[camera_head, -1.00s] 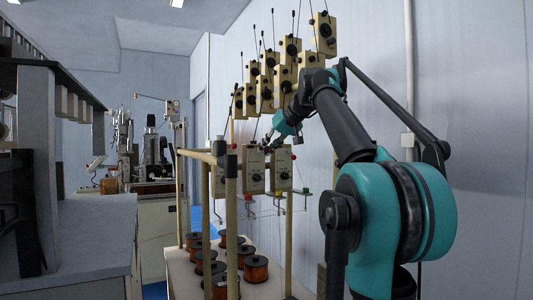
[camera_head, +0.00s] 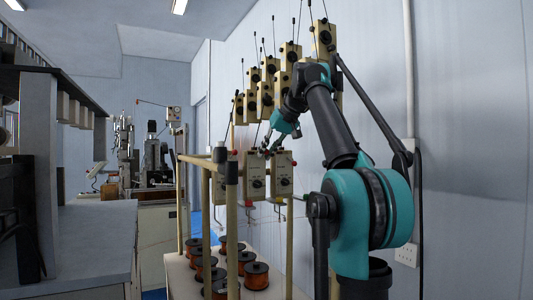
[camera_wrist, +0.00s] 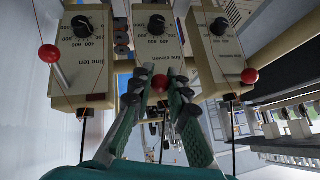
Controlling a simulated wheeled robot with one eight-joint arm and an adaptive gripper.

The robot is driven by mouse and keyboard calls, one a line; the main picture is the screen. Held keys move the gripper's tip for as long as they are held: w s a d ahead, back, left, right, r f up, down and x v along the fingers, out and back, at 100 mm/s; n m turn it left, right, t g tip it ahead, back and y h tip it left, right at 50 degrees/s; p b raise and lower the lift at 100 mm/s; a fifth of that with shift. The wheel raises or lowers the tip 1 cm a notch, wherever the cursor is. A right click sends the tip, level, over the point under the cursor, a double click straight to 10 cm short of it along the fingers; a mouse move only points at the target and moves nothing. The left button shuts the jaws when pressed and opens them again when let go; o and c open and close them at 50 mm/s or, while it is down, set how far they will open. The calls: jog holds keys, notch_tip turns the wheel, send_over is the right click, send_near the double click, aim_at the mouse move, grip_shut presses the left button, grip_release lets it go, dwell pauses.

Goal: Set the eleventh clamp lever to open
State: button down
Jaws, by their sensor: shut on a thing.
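In the wrist view, three cream boxes hang side by side. The left one (camera_wrist: 85,60) reads "line ten" and the middle one (camera_wrist: 152,52) reads "line eleven"; the right one's (camera_wrist: 222,50) label is hard to read. Each has a black dial. The red ball knob of the eleventh clamp lever (camera_wrist: 160,82) sits between the fingertips of my gripper (camera_wrist: 152,80), which is shut on it. The lever's shaft is mostly hidden by the fingers. In the head view my gripper (camera_head: 271,150) is at the tops of the lower boxes, small and partly hidden.
Red ball knobs of the neighbouring levers stand close on the left (camera_wrist: 49,54) and right (camera_wrist: 250,76). Thin wires run past the boxes. Copper-coloured spools (camera_head: 257,275) stand on the bench below. More cream boxes (camera_head: 290,55) rise on rods behind my arm, near the wall.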

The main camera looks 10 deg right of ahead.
jog(key=c, duration=1.4)
grip_release()
jog(key=shift+c, duration=0.2)
jog(key=v, duration=0.7)
jog(key=shift+s+r, duration=0.15)
